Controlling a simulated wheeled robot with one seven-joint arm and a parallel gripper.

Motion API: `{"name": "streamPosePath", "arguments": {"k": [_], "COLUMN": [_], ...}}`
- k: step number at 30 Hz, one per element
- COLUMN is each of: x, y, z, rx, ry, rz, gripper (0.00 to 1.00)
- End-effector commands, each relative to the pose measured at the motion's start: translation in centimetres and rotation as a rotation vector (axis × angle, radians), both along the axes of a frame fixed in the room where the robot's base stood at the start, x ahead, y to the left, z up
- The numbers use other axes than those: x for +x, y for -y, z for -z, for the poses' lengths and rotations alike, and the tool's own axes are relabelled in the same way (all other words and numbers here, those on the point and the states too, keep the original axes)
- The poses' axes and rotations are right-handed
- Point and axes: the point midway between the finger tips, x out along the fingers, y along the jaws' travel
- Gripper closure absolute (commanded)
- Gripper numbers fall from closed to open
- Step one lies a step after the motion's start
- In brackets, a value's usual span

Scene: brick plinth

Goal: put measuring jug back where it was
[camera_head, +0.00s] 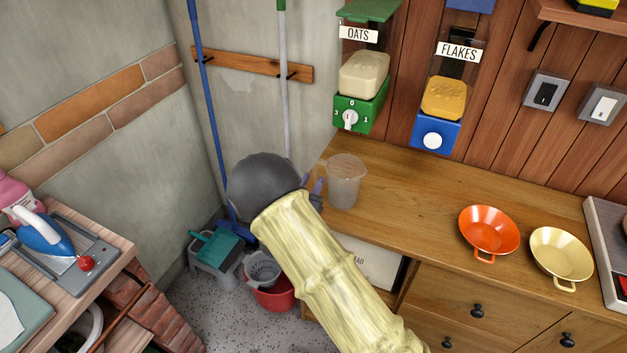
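The measuring jug (346,183) is a clear, upright, greyish beaker at the left end of the wooden counter (410,190). It seems empty. I cannot tell whether its base rests on the counter or is slightly above it. My gripper (319,190) is at the jug's left side, by the counter's left edge. My dark wrist and pale yellow arm hide most of it. Only a small dark and purple part shows beside the jug, so its fingers and any grip on the jug cannot be made out.
An OATS dispenser (361,80) and a FLAKES dispenser (441,100) hang above the counter. An orange pan (489,229) and a cream pan (561,252) lie to the right. The counter between jug and pans is clear. A blue pole (205,80) stands left, behind my arm.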

Motion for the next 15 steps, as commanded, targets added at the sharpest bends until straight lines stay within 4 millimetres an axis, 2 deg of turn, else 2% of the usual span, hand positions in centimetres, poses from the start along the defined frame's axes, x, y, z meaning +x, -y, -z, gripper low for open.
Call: {"name": "streamPosePath", "arguments": {"k": [9,15], "x": [-6.0,-9.0], "y": [-2.1,-3.1], "z": [0.1,0.1], "rx": [0.001,0.0], "ry": [0.0,-0.001], "rz": [-0.005,-0.003], "gripper": [0.7,0.7]}}
